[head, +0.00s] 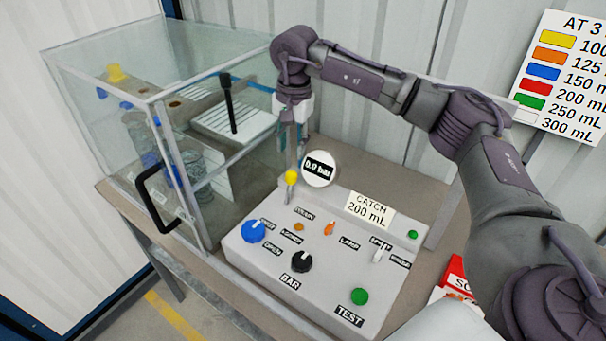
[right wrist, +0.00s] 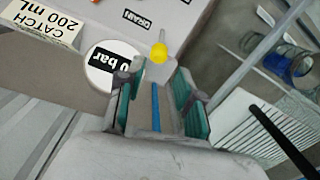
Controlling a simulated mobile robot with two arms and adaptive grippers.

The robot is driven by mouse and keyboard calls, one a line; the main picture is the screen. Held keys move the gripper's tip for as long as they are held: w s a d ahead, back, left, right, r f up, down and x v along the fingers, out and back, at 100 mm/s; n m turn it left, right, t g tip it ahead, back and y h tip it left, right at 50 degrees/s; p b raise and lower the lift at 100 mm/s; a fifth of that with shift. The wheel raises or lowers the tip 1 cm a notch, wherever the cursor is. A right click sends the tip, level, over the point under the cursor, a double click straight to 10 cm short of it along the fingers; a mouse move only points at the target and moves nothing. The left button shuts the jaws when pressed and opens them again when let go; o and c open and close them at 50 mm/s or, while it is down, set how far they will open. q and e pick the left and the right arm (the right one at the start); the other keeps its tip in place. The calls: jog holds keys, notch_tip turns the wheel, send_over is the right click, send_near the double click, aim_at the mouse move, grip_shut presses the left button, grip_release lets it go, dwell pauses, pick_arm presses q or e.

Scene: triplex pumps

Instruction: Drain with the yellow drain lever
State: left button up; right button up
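The yellow drain lever (head: 291,177) stands at the back left edge of the light grey control console (head: 240,262), its yellow knob on a short stalk. My right gripper (head: 296,147) reaches down from above, just over and behind the knob in the head view. In the right wrist view, the yellow knob (right wrist: 159,52) is just ahead of the fingertips, roughly centred between them. The two fingers with teal pads (right wrist: 157,82) are spread apart, with nothing held between them. I cannot tell the exact gap to the knob. My left gripper is not in view.
A round gauge (head: 319,169) reading 0.0 bar stands right beside the lever. A glass enclosure (head: 95,90) with a black handle (head: 156,200) stands left. A blue knob (head: 253,230) and green TEST button (head: 360,297) are on the console.

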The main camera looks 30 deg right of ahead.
aim_at(290, 181)
jog(key=shift+w+d+f, duration=0.1)
jog(key=shift+d+f, duration=0.05)
jog(key=shift+d, duration=0.1)
jog(key=shift+f, duration=0.25)
jog(key=f, duration=0.2)
jog(key=f+p, duration=0.1)
jog(key=f, duration=0.1)
jog(key=a+f+p, duration=0.1)
jog(key=f, duration=0.3)
jog(key=f+p, duration=0.2)
jog(key=f, duration=0.1)
jog(key=shift+w+f, duration=0.25)
jog(key=shift+f, duration=0.55)
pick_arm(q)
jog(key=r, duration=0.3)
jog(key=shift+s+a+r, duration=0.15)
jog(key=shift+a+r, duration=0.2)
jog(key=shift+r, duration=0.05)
pick_arm(e)
jog(key=shift+f, duration=0.1)
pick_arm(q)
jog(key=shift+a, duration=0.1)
pick_arm(e)
grip_shut()
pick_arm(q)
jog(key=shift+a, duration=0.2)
pick_arm(e)
jog(key=shift+w, duration=0.1)
